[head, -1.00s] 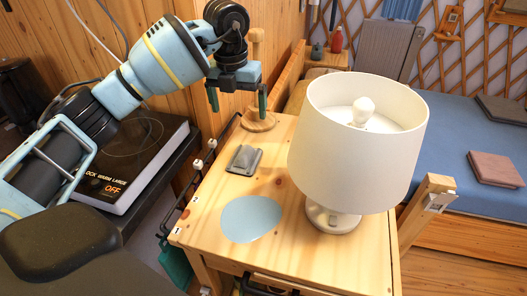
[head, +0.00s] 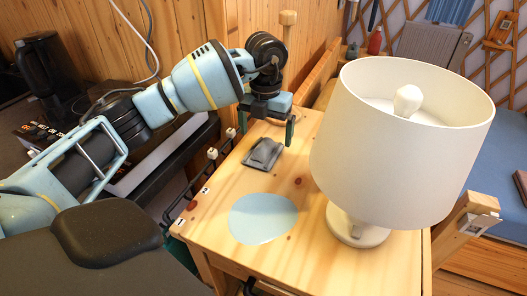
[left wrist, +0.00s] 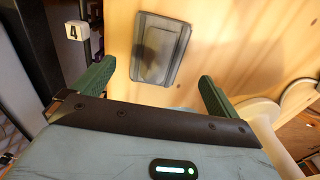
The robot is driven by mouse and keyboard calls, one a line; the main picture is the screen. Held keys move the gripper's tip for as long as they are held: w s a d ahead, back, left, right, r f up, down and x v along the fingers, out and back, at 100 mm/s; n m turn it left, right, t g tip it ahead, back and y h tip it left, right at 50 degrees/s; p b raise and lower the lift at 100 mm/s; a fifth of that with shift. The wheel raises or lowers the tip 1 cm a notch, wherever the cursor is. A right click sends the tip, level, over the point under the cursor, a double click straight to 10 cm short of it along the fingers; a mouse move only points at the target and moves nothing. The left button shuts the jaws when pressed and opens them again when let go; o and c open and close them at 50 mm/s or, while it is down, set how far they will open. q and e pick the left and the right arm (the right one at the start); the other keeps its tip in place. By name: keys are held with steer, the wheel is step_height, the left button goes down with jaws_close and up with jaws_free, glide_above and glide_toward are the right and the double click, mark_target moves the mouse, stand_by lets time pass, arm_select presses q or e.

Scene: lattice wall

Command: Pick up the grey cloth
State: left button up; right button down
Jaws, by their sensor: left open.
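The grey cloth (head: 263,150) is a small, slightly raised grey patch on a flat dark grey piece, like a shallow tray. It lies on the pale wooden cabinet top (head: 222,192). In the left wrist view, the grey piece (left wrist: 161,48) is a rectangle with a dark shadow across it; I cannot clearly separate cloth from tray there. My left gripper (head: 266,124) is open and empty, pointing down above and just behind the cloth. Its two green fingers (left wrist: 156,80) are spread apart and not touching the cloth. My right gripper is not in view.
A large white lamp (head: 400,150) stands at the right of the cabinet top. A flat light blue oval (head: 262,218) lies in front of the cloth. A wooden peg (head: 288,25) rises behind my gripper. A rail with white knobs runs along the left edge.

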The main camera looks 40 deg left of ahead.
mark_target(263, 143)
arm_select(q)
steer(key=shift+s+a+f, duration=0.1)
steer(key=shift+f, duration=1.2)
steer(key=shift+s+a+f, duration=0.1)
steer(key=shift+f, duration=1.15)
steer(key=shift+w, duration=0.1)
steer(key=c, duration=1.1)
steer(key=shift+o, duration=0.2)
steer(key=shift+r, duration=0.15)
step_height(263, 143, up, 10)
steer(key=shift+f, duration=0.1)
